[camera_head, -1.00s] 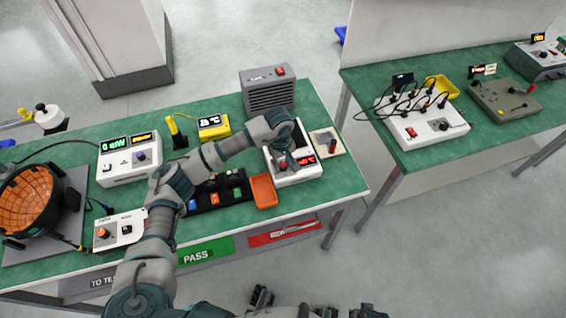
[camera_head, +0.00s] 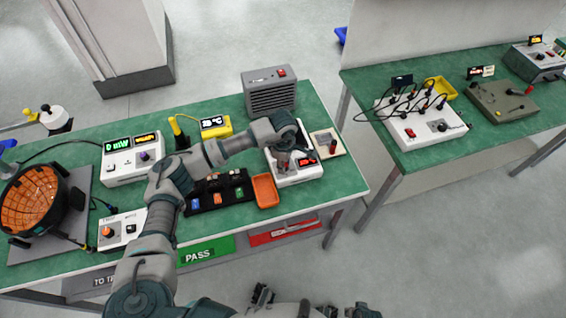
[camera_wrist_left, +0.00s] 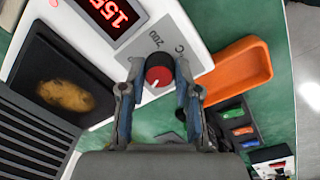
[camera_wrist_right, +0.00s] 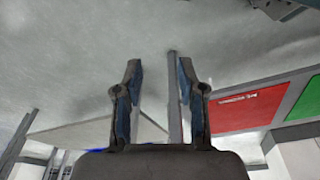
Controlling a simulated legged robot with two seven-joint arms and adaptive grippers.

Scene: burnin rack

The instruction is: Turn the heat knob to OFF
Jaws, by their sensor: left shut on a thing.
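The heat knob (camera_wrist_left: 159,70), dark with a red cap and a white pointer line, sits on a white heater unit (camera_wrist_left: 192,30). In the left wrist view it is by the printed "200 °C", and a red display (camera_wrist_left: 108,14) reads about 155. My left gripper (camera_head: 284,163) has one finger on each side of the knob and is shut on it. In the head view the unit (camera_head: 310,175) stands at the bench's right part, and my gripper hides the knob. My right gripper (camera_wrist_right: 158,78) is open and empty, over the floor in front of the bench.
An orange tray (camera_head: 265,190) and a black tray of coloured parts (camera_head: 222,200) lie left of the unit. A grey vented box (camera_head: 268,92) stands behind it. A pad with a brownish piece (camera_wrist_left: 66,97) is beside it. A second bench (camera_head: 460,145) is at the right.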

